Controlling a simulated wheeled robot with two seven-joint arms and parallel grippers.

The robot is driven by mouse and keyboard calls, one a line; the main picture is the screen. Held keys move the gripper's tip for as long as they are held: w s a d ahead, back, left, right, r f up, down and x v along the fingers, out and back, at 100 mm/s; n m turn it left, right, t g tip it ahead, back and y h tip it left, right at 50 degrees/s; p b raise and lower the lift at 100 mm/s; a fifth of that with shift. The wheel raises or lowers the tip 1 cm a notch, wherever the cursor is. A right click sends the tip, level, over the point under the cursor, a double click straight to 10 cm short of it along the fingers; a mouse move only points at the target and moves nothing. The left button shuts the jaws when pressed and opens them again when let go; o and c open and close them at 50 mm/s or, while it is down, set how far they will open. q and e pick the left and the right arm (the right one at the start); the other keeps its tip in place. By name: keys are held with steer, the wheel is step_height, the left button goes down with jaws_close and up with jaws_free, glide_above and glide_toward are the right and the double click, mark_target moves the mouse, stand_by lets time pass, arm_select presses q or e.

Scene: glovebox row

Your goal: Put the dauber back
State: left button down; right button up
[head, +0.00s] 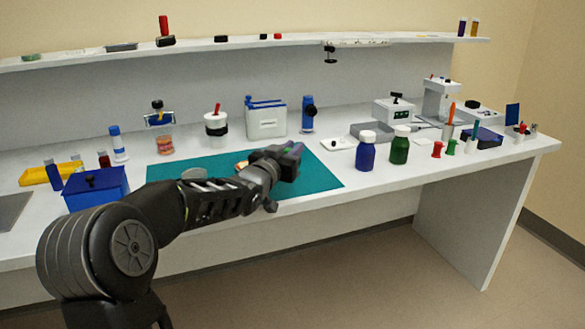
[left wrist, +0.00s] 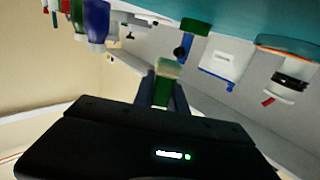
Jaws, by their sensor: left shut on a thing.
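My left gripper (head: 288,160) is over the teal mat (head: 325,172), its fingers pointing away from me. It is shut on a small green piece with a pale end, which looks like the dauber (left wrist: 166,70); in the left wrist view it sits between the two fingers (left wrist: 163,92). In the head view the gripper hides most of it. A pale tan thing (head: 241,165) shows partly behind my left arm, and I cannot tell what it is. The dauber's own place is not clear to me. My right gripper is not in view.
A blue-bodied bottle (head: 366,152) and a green-bodied bottle (head: 400,146) stand right of the mat. Small red (head: 437,149) and green (head: 451,147) pieces stand beyond them. A white box (head: 266,120) and a banded jar (head: 216,128) stand behind the mat. A shelf (head: 280,42) runs above.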

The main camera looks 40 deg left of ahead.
arm_select(q)
steer(key=shift+f+b, duration=0.5)
steer(key=shift+f, duration=1.95)
steer(key=shift+f, duration=0.1)
steer(key=shift+f, duration=0.15)
steer(key=c, duration=1.3)
jaws_free()
steer(key=shift+c, duration=0.2)
steer(key=shift+r, duration=0.35)
steer(key=shift+s+f, duration=0.15)
steer(key=shift+s, duration=0.2)
steer(key=s, duration=0.3)
steer(key=s+d, duration=0.1)
steer(key=s, duration=0.3)
steer(key=s+d, duration=0.1)
steer(key=s, duration=0.3)
steer(key=shift+s+p, duration=0.1)
steer(key=shift+p, duration=0.25)
